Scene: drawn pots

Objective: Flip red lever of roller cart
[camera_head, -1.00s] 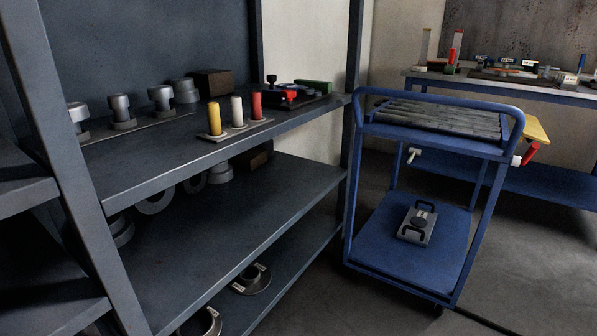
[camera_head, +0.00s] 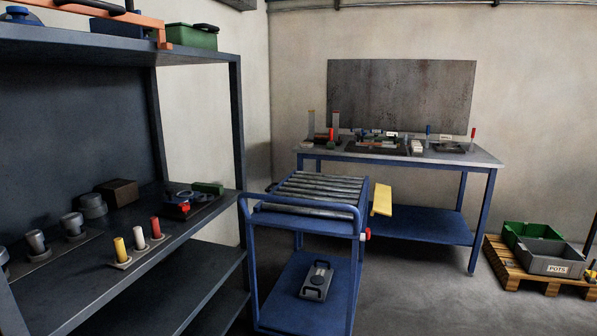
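The blue roller cart (camera_head: 258,290) stands in the lower middle, with grey rollers (camera_head: 318,190) on its top and a lower deck. The red lever (camera_head: 367,234) shows as a small red piece at the cart's right side, just below the top frame. Its exact angle is too small to tell. A yellow plate (camera_head: 382,199) sticks out at the cart's right side. A grey block with black handles (camera_head: 317,281) lies on the lower deck. Neither of my grippers is in view.
A dark shelf (camera_head: 200,262) with yellow, white and red cylinders (camera_head: 155,228) stands left, close to the cart. A blue-legged workbench (camera_head: 440,157) is behind. A pallet (camera_head: 527,280) with green and grey crates is at right. The floor right of the cart is clear.

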